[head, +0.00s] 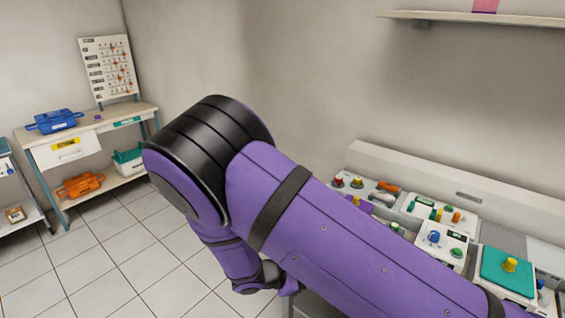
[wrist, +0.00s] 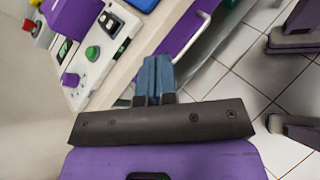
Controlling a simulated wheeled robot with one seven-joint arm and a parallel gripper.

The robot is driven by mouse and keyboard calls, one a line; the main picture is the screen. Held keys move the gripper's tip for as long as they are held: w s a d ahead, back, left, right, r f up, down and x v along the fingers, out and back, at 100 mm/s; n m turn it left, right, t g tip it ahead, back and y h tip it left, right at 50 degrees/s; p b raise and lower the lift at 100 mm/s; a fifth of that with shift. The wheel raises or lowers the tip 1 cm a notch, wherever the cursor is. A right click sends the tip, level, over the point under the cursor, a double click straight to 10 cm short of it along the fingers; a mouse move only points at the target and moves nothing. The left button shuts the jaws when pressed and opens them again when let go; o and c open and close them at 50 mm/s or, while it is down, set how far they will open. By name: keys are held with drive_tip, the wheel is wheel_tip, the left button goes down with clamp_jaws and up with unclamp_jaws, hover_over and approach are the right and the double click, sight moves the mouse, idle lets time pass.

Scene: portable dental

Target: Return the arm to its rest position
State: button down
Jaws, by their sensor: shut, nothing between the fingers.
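My purple and black arm (head: 310,225) crosses the head view from the lower right up to a black elbow joint (head: 205,135), then bends down. Its lower part ends near the bottom middle, and the fingers cannot be made out there. In the wrist view my gripper (wrist: 155,68) shows its blue-grey fingers together with nothing between them. The fingers point towards the edge of a bench with a control panel (wrist: 95,75). I cannot tell how far they are from that edge.
A bench with control panels (head: 447,240) runs along the right wall, partly behind my arm. A wall shelf (head: 480,18) hangs above it. A table (head: 125,111) with a blue case (head: 55,121) stands at the far left. An orange case (head: 80,185) lies below. Tiled floor (head: 110,265) is clear at left.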

drive_tip(key=s+d+r+m+g+y, duration=0.2)
drive_tip(key=d+r+m+y, duration=0.35)
drive_tip(key=r, duration=0.85)
drive_tip(key=s+d+r+m+g+y, duration=0.1)
drive_tip(key=d+r+m+g+y, duration=0.2)
drive_tip(key=d+r+m, duration=0.85)
drive_tip(key=s+d+r+t+y, duration=0.2)
drive_tip(key=s+d+r, duration=0.1)
drive_tip(key=s+r, duration=0.5)
drive_tip(key=s+d+r+m+t+y, duration=0.1)
drive_tip(key=s+d+r+t+y, duration=0.1)
drive_tip(key=s+r, duration=0.6)
drive_tip(key=shift+s+d+r+t, duration=0.4)
drive_tip(key=shift+s+d+t, duration=0.25)
drive_tip(key=shift+t, duration=0.15)
